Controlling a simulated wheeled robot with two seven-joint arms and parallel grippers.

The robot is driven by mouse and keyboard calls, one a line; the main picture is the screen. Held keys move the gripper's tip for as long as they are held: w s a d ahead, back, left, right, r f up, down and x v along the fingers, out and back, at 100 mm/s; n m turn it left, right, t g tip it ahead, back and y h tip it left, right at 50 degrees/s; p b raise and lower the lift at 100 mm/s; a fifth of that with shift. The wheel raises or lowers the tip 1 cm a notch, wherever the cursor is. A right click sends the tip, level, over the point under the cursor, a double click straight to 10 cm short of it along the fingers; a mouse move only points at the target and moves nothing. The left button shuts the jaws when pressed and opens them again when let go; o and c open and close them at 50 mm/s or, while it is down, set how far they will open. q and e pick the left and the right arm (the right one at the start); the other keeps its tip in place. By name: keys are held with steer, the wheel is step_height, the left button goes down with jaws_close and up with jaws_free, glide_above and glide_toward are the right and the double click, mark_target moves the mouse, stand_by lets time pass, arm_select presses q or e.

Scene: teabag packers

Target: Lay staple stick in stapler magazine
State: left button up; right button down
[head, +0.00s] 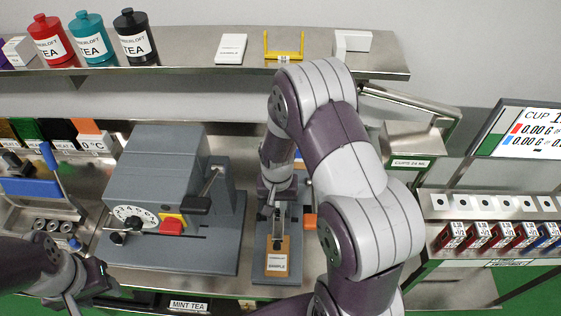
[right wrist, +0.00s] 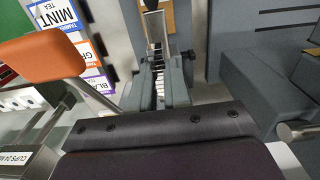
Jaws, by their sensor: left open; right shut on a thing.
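The grey stapler (head: 259,245) stands on the bench in the middle of the head view, with a tan sample card (head: 277,264) on its front. In the right wrist view it shows as a grey body (right wrist: 187,54) with a narrow metallic channel at its centre. My right gripper (head: 274,214) points down over the stapler and is shut on the staple stick. The stick is too small and hidden to make out clearly, so I cannot tell whether it touches the magazine. My left gripper (head: 98,283) is open and empty at the lower left, away from the stapler.
A grey machine with a dial (head: 165,170) stands close left of the stapler. An orange pad (right wrist: 42,55) on a lever is beside the stapler. Tea canisters (head: 133,38) and a yellow holder (head: 284,47) stand on the upper shelf. Small red boxes (head: 480,236) are at the right.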

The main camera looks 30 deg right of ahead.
steer(key=shift+r, duration=0.1)
steer(key=shift+s+a+b, duration=0.4)
steer(key=shift+s+b, duration=0.05)
steer(key=shift+s, duration=0.15)
steer(key=shift+s+a+b, duration=0.35)
steer(key=shift+s+b, duration=0.05)
steer(key=shift+s, duration=0.2)
steer(key=shift+d+f, duration=0.1)
steer(key=shift+f, duration=0.4)
steer(key=f, duration=0.1)
steer(key=w+f+b, duration=0.1)
steer(key=d+b, duration=0.1)
steer(key=shift+w+f, duration=0.25)
steer(key=shift+f, duration=0.15)
steer(key=shift+a+f+b, duration=0.15)
steer(key=shift+f+b, duration=0.15)
steer(key=shift+b, duration=0.2)
steer(key=shift+s+a+f+b, duration=0.2)
steer(key=shift+s+f+b, duration=0.2)
steer(key=shift+b, duration=0.05)
steer(key=shift+f, duration=0.25)
steer(key=shift+w+d+f, duration=0.15)
steer(key=shift+w+f, duration=0.1)
arm_select(q)
steer(key=f, duration=0.1)
steer(key=s+f, duration=0.1)
steer(key=f, duration=0.1)
steer(key=a+f, duration=0.1)
steer(key=f, duration=0.1)
steer(key=shift+s, duration=0.2)
